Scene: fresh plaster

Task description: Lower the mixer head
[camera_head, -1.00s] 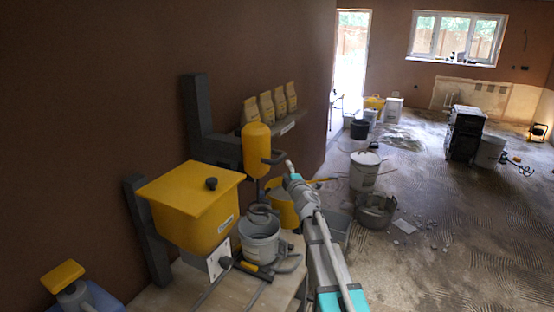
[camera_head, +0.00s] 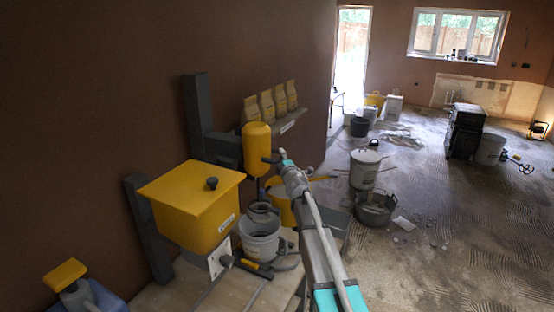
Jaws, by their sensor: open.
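The mixer head (camera_head: 257,146) is a yellow rounded cylinder on a dark wall-mounted column (camera_head: 198,105). It hangs raised, with a dark handle (camera_head: 268,160) on its right side and a thin shaft below. A yellow bucket (camera_head: 282,208) stands below it, partly hidden by my arm and a grey pail. My gripper (camera_head: 282,154) is open at the far end of my arm, right beside the handle. It is small in view, and I cannot tell whether it touches the handle or whether the handle is between the fingers.
A yellow hopper (camera_head: 190,207) is on the wall at left, with a grey pail (camera_head: 259,238) on the bench (camera_head: 198,285) nearby. A white lidded bucket (camera_head: 364,170) stands on the floor.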

